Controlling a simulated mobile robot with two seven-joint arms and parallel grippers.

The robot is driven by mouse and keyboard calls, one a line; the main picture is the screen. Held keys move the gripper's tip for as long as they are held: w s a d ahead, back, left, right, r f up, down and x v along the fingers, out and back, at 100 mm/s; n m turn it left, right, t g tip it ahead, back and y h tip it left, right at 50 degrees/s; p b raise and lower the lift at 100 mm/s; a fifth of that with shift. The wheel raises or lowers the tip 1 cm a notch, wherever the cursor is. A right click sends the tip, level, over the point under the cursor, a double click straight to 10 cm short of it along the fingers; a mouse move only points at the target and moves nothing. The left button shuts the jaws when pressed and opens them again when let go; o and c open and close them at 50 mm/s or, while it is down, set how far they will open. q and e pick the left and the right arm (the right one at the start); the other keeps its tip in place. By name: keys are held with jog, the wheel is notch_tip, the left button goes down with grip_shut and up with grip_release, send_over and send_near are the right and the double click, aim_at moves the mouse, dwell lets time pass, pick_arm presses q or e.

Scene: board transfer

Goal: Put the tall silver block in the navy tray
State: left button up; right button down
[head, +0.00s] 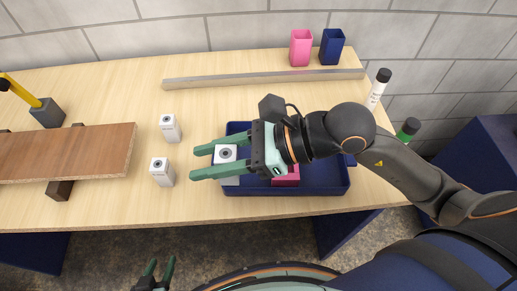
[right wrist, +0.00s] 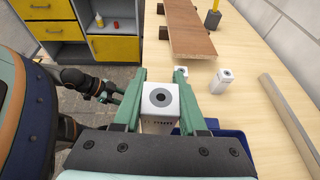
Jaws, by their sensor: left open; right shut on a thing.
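My right gripper (head: 212,160) is shut on a pale silver-white block (head: 225,153) with a dark ring on its top. The block also shows between the fingers in the right wrist view (right wrist: 160,98). It is held over the left end of the navy tray (head: 335,187); I cannot tell whether its base touches the tray. The tray also shows in the right wrist view (right wrist: 236,140), partly hidden by my gripper. My left gripper (head: 156,268) is open and empty, low in front of the table.
Two similar pale blocks (head: 170,128) (head: 162,172) stand on the table left of the tray. A pink thing (head: 288,178) lies in the tray, partly hidden. A brown board (head: 70,152) is at the left. Pink (head: 300,48) and navy (head: 332,47) cups stand behind a long bar (head: 262,79).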

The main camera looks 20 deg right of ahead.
jog(key=w+d+f, duration=0.8)
jog(key=d, duration=0.1)
jog(key=shift+f, duration=0.35)
notch_tip(320, 180, down, 3)
jog(key=shift+f, duration=0.15)
pick_arm(q)
jog(key=shift+f, duration=0.55)
jog(key=shift+f, duration=0.1)
pick_arm(e)
jog(key=shift+f, duration=0.1)
jog(key=shift+f, duration=0.15)
jog(key=shift+c, duration=2.3)
grip_release()
pick_arm(q)
jog(key=shift+f, duration=0.1)
